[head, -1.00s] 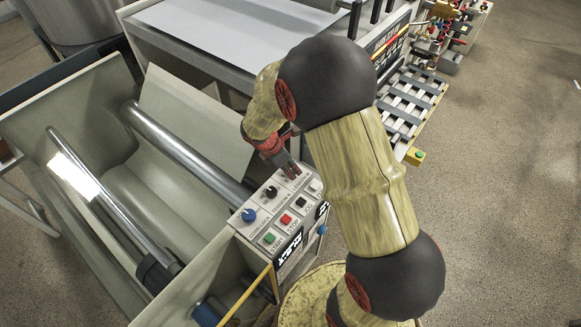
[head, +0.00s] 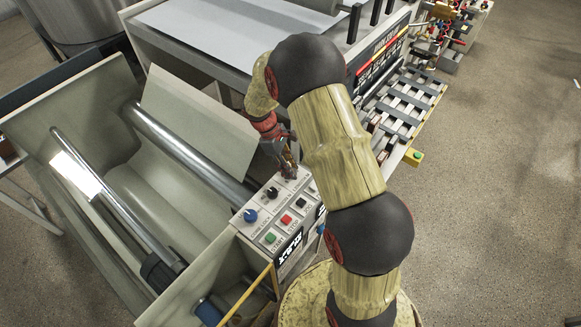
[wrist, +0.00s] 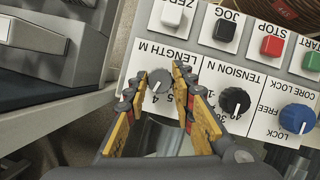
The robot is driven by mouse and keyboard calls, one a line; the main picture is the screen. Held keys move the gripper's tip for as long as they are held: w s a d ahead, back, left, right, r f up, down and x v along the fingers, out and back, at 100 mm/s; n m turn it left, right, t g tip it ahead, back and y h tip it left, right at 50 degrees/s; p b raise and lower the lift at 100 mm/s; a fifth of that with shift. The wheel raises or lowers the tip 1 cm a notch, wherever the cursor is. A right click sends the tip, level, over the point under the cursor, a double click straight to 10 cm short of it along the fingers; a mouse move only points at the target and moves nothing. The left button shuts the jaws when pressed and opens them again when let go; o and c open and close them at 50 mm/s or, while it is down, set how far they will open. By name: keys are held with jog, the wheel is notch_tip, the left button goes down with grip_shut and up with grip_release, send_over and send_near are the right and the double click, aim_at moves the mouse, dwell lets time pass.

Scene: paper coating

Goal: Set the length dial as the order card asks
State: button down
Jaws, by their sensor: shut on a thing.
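The length dial (wrist: 160,79) is a grey knob on the white control panel, beside the upside-down label LENGTH M in the wrist view. My gripper (wrist: 161,86) has its two yellow-and-grey fingers on either side of the knob, shut on it. The digits 4 and 5 show below the knob; most other marks are hidden by the fingers, and I cannot read the pointer's setting. In the head view my gripper (head: 289,174) is at the panel's far end and hides the dial. I cannot make out an order card.
The black tension knob (wrist: 235,101) and the blue core lock knob (wrist: 297,117) sit close beside the dial. White zero, black jog, red stop (wrist: 272,46) and green start buttons line the panel. Steel rollers (head: 185,150) lie left of the panel in the head view.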

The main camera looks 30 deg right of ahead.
jog(key=m+y, duration=0.1)
jog(key=m, duration=0.1)
jog(key=m+y, duration=0.1)
jog(key=m, duration=0.2)
jog(key=shift+w+d+g+p, duration=0.1)
jog(key=shift+g+p, duration=0.2)
jog(key=shift+g, duration=0.1)
jog(key=shift+m, duration=0.3)
jog(key=c, duration=1.5)
grip_release()
jog(key=v, duration=1.2)
